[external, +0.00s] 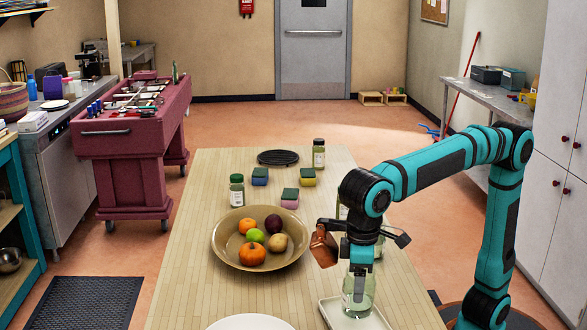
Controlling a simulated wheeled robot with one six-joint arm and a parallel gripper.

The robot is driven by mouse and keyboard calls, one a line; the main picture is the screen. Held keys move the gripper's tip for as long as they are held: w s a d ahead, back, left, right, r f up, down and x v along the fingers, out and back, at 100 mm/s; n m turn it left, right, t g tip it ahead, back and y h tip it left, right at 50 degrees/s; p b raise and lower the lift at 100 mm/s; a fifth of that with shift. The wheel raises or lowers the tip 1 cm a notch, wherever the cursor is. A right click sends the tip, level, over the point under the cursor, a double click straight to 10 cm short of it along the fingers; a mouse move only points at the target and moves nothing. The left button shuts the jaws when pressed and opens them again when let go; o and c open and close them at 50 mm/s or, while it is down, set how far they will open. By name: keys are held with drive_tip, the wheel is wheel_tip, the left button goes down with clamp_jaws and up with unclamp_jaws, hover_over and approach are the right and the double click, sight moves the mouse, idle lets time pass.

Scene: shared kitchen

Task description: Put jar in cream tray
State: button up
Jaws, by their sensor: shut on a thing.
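My gripper (360,268) points down at the lower right of the table and is shut on a clear, pale green glass jar (358,298). The jar is upright, its top hidden by the gripper. The cream tray (333,318) lies under and around the jar's lower part, cut off by the bottom edge of the picture. I cannot tell whether the jar's base touches the tray.
A tan bowl of fruit (223,243) stands left of my gripper. A white plate (250,323) is at the bottom edge. A green-lidded jar (237,190), a dark-lidded jar (319,154), several sponges and a black disc (278,157) stand farther back. More glass is partly hidden behind my arm.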

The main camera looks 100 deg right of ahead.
drive_tip(key=shift+f, duration=1.9)
drive_tip(key=shift+f, duration=0.1)
drive_tip(key=o, duration=1.2)
drive_tip(key=shift+o, duration=0.2)
wheel_tip(320, 180, up, 12)
